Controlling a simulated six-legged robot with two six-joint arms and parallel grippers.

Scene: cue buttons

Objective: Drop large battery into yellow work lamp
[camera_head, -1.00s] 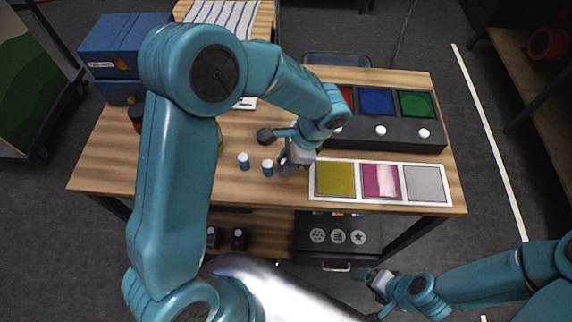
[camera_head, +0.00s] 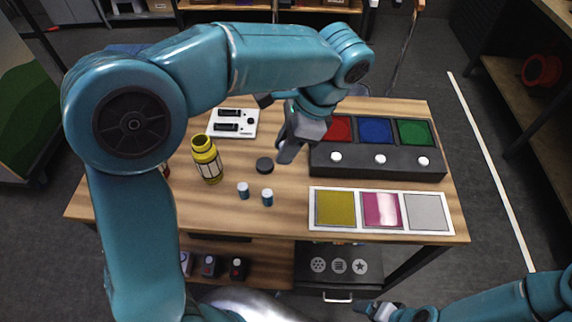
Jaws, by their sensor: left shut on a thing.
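The yellow work lamp (camera_head: 207,160) stands upright on the table, left of centre. My left gripper (camera_head: 286,152) is right of the lamp, above the table near the black console. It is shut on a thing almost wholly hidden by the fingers. I take it for the large battery, as no large one shows elsewhere, but its shape is unclear.
A black console (camera_head: 378,162) with red, blue and green panels and white buttons stands at the right. A board (camera_head: 318,228) with yellow, pink and grey squares lies before it. A white module (camera_head: 250,117) lies behind the lamp. Bare wood surrounds the small batteries.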

